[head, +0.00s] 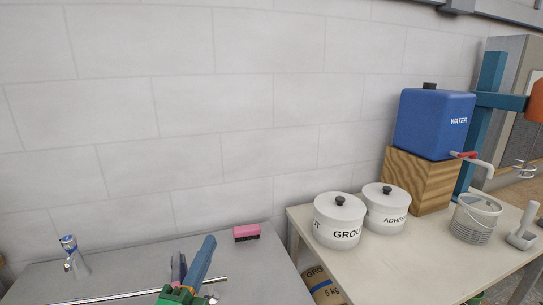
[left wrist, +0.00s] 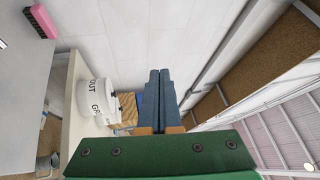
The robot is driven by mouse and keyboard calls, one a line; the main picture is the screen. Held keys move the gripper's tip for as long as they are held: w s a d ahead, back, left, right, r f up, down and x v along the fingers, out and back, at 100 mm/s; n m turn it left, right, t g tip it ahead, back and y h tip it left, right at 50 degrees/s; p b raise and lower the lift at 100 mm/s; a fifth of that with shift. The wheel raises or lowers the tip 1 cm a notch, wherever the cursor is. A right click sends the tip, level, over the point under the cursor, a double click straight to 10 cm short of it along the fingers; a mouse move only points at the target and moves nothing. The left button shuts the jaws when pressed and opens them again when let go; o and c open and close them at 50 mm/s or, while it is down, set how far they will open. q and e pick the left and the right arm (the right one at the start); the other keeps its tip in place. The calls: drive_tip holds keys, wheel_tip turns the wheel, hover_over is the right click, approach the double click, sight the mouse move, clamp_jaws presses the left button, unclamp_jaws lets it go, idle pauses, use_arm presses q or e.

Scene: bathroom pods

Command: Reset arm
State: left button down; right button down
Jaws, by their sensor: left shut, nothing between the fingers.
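My left gripper (head: 207,243) is at the bottom centre of the head view, over the grey counter. Its blue fingers lie together, with green parts below them. In the left wrist view the two blue fingers (left wrist: 160,74) stand side by side, shut, with nothing seen between them. The fingers are clear of the white pots. My right gripper is in neither view.
A grey counter (head: 120,272) has a tap (head: 73,257) and a pink-topped block (head: 246,232). A pale table (head: 420,262) at right holds a grout pot (head: 339,220), an adhesive pot (head: 386,208), a bucket (head: 475,218) and a blue water tank (head: 432,124) on a wooden block (head: 419,182).

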use_arm(q)
drive_tip(key=s+a+f+n+g+y, duration=0.1)
drive_tip(key=s+a+f+n+g, duration=0.2)
drive_tip(key=f, duration=0.4)
drive_tip(key=s+a+f+n+g+y, duration=0.1)
drive_tip(key=s+f+n+g+y, duration=0.15)
drive_tip(key=f+n, duration=0.35)
drive_tip(key=s+a+f+n+g+y, duration=0.1)
drive_tip(key=s+a+f+n+g, duration=0.2)
drive_tip(key=f, duration=0.5)
drive_tip(key=s+d+f+n+g, duration=0.2)
drive_tip(key=s+f+n+g, duration=0.55)
drive_tip(key=s, duration=0.75)
wheel_tip(320, 180, down, 22)
drive_tip(key=s+m+g+b, duration=0.2)
drive_tip(key=b, duration=0.1)
drive_tip(key=s+a+f+g+b, duration=0.1)
drive_tip(key=s+a+f+b, duration=0.1)
drive_tip(key=s+f, duration=0.9)
drive_tip(key=shift+s+a+f+g, duration=0.15)
drive_tip(key=shift+s+g, duration=0.15)
drive_tip(key=shift+s, duration=0.05)
drive_tip(key=shift+m+h, duration=0.25)
